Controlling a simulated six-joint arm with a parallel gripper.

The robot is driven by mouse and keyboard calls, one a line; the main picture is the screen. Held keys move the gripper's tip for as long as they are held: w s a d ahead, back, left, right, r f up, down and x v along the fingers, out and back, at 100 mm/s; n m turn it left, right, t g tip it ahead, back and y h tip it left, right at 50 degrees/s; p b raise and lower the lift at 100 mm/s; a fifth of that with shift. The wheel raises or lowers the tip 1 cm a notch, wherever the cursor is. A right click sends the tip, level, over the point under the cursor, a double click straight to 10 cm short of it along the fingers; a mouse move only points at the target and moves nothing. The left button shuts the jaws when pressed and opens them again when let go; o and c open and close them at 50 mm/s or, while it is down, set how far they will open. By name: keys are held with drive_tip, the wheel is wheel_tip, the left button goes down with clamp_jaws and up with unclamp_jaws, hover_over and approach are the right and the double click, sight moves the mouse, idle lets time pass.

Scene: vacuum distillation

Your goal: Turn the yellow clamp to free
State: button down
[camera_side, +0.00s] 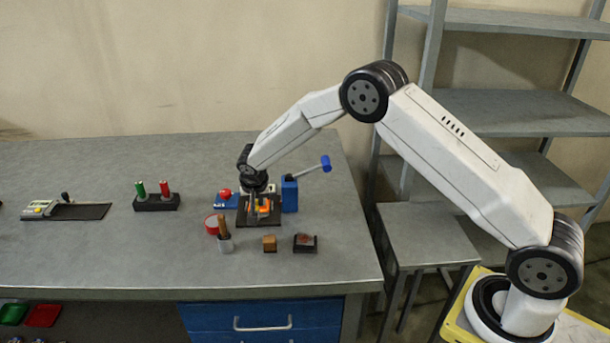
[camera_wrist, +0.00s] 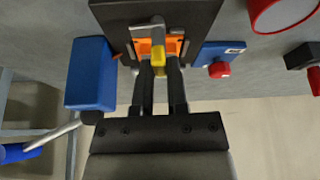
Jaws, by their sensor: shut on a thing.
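The yellow clamp (camera_wrist: 158,60) shows in the wrist view in front of an orange block (camera_wrist: 172,45) on a dark base plate (camera_wrist: 205,15). A grey metal bar (camera_wrist: 150,28) lies above the clamp's yellow part. My gripper (camera_wrist: 159,70) has its two fingers close together on either side of the yellow part, shut on it. In the side view my gripper (camera_side: 256,208) points down at the orange block (camera_side: 264,208) on the dark plate (camera_side: 262,222). The fingers partly hide the clamp there.
A blue box (camera_side: 290,194) with a blue-ended lever (camera_side: 326,163) stands right of the plate. A blue base with a red button (camera_side: 225,193) is on the left. A red ring (camera_side: 211,224), a cup with a brown stick (camera_side: 224,240) and a brown cube (camera_side: 269,243) stand in front.

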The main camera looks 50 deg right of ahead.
drive_tip(key=shift+m, duration=0.6)
drive_tip(key=shift+g, duration=0.3)
drive_tip(key=shift+a, duration=0.1)
drive_tip(key=c, duration=0.6)
unclamp_jaws()
drive_tip(key=shift+c, duration=0.2)
drive_tip(key=shift+r, duration=0.1)
drive_tip(key=v, duration=0.7)
drive_tip(key=shift+s+a+r, duration=0.15)
drive_tip(key=shift+a+r, duration=0.05)
drive_tip(key=shift+s, duration=0.15)
